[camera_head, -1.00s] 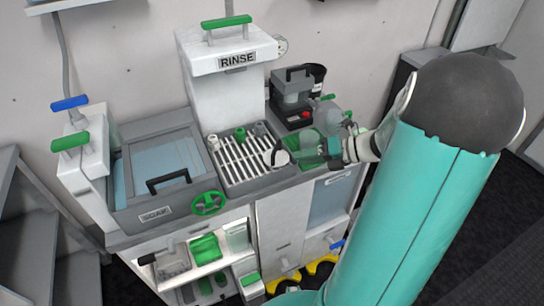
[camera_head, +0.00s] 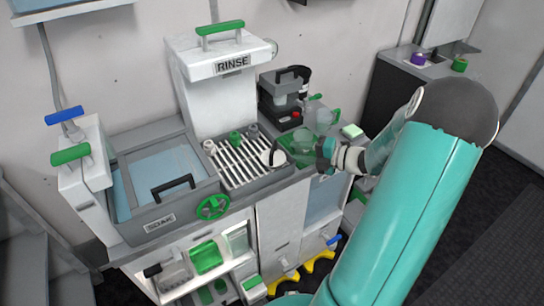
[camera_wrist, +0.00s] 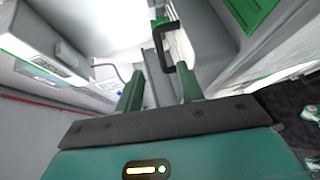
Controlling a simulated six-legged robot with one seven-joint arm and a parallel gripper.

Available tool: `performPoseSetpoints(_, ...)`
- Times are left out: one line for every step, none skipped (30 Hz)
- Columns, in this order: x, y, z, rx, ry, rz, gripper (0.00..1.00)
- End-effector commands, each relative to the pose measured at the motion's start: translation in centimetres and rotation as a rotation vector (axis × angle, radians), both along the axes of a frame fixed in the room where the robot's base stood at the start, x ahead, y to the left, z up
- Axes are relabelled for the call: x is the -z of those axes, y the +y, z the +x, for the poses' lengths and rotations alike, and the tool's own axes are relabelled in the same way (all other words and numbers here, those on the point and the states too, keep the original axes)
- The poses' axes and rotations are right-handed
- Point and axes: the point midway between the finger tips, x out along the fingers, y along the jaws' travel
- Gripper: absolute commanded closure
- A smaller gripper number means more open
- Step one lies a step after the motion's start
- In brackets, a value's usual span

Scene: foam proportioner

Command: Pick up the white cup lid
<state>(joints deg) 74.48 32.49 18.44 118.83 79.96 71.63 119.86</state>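A pale round piece with a dark curved edge (camera_head: 275,157), which may be the white cup lid, is at the right end of the slatted drying rack (camera_head: 262,177). It is small, and I cannot be sure what it is. My gripper (camera_head: 309,152) is just to its right, pointing left over the green tray area. The wrist view shows my two green fingers (camera_wrist: 159,92) apart with nothing held between them. A black C-shaped handle (camera_wrist: 168,50) shows beyond the fingertips. I cannot make out a lid in the wrist view.
The white RINSE tower (camera_head: 222,100) stands behind the rack. Shelves sit below.

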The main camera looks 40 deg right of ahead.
Motion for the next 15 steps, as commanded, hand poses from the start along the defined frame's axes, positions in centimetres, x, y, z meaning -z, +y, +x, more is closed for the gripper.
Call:
performPoseSetpoints(0.2,0.3,0.6,0.001,0.000,0.001,0.62)
performPoseSetpoints(0.3,0.5,0.9,0.001,0.000,0.001,0.62)
performPoseSetpoints(0.3,0.7,1.2,0.001,0.001,0.000,0.62)
performPoseSetpoints(0.4,0.8,1.4,0.002,0.001,0.000,0.62)
performPoseSetpoints(0.4,0.9,1.5,0.002,0.001,0.000,0.62)
performPoseSetpoints(0.4,1.0,1.7,0.002,0.001,0.000,0.62)
performPoseSetpoints(0.5,1.2,1.9,0.002,0.000,0.001,0.62)
performPoseSetpoints(0.5,1.3,2.1,0.002,0.000,0.001,0.62)
performPoseSetpoints(0.7,1.6,2.6,0.001,0.000,0.001,0.62)
performPoseSetpoints(0.8,1.9,2.9,0.000,0.001,0.002,0.62)
performPoseSetpoints(0.9,2.2,3.3,0.000,0.001,0.002,0.62)
performPoseSetpoints(1.0,2.5,3.9,0.001,0.000,0.001,0.62)
performPoseSetpoints(1.1,2.8,4.3,0.001,0.000,0.001,0.62)
performPoseSetpoints(1.1,3.0,4.6,0.001,0.000,0.000,0.62)
performPoseSetpoints(1.3,3.3,5.1,0.002,0.001,-0.001,0.62)
